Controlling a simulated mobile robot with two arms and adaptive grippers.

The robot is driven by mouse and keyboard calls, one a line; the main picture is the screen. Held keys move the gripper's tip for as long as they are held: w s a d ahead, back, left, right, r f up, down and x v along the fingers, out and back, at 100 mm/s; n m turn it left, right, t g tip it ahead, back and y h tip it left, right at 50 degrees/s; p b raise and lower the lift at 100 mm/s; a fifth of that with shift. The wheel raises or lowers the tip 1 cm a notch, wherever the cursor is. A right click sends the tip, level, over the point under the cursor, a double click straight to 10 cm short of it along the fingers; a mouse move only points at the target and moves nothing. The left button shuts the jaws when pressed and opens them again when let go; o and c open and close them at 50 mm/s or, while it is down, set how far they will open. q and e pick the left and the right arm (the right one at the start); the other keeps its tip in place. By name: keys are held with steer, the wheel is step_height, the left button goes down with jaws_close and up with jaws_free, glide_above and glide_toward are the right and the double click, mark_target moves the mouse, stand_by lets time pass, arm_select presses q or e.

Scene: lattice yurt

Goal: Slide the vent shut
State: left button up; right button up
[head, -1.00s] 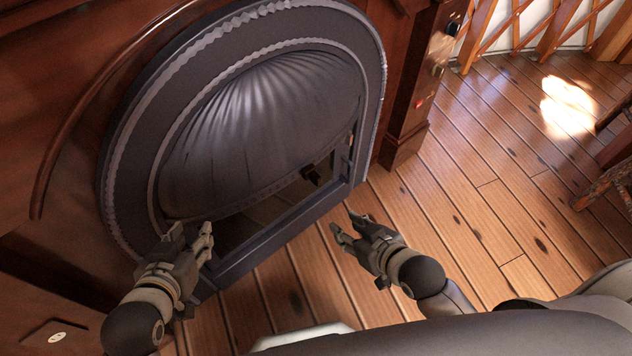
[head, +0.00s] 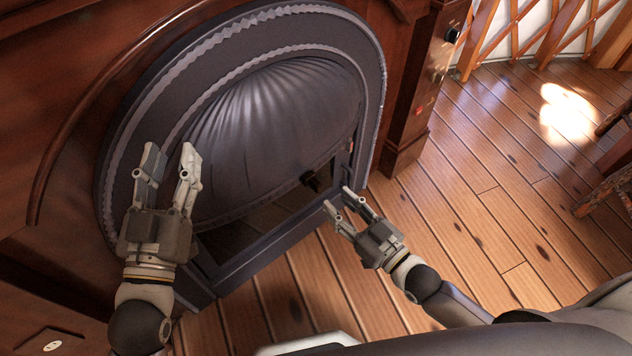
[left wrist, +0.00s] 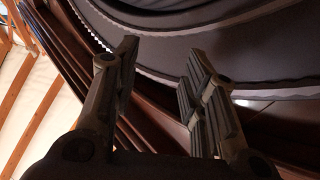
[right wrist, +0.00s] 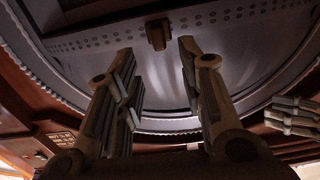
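A dark metal arched stove front (head: 375,55) with a ribbed hood (head: 270,115) fills the middle of the head view. A small dark knob (head: 312,180) sits at the hood's lower right. In the right wrist view a brown knob (right wrist: 158,34) stands on a strip with rows of holes (right wrist: 95,38), seemingly the vent slide; whether it is open is unclear. My right gripper (head: 339,200) is open and empty, pointing towards the knob, apart from it. My left gripper (head: 169,160) is open and empty before the arch's left side.
Wooden surround stands around the stove, with a post (head: 410,90) at its right. Wooden furniture (head: 605,185) stands at the right edge, lattice wall behind.

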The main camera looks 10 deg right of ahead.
mark_target(320, 187)
steer(key=b+x, duration=0.1)
steer(key=x, duration=0.6)
steer(key=shift+w+a+b, duration=0.1)
steer(key=shift+w+b, duration=0.05)
steer(key=shift+b, duration=0.25)
arm_select(q)
steer(key=s+r+t+h, duration=0.2)
steer(key=s+r+t, duration=0.3)
steer(key=r, duration=0.3)
steer(key=shift+r+t, duration=0.3)
steer(key=shift+t, duration=0.2)
arm_select(e)
steer(key=shift+w+a, duration=0.3)
steer(key=shift+w, duration=0.25)
steer(key=shift+c, duration=0.4)
jaws_close()
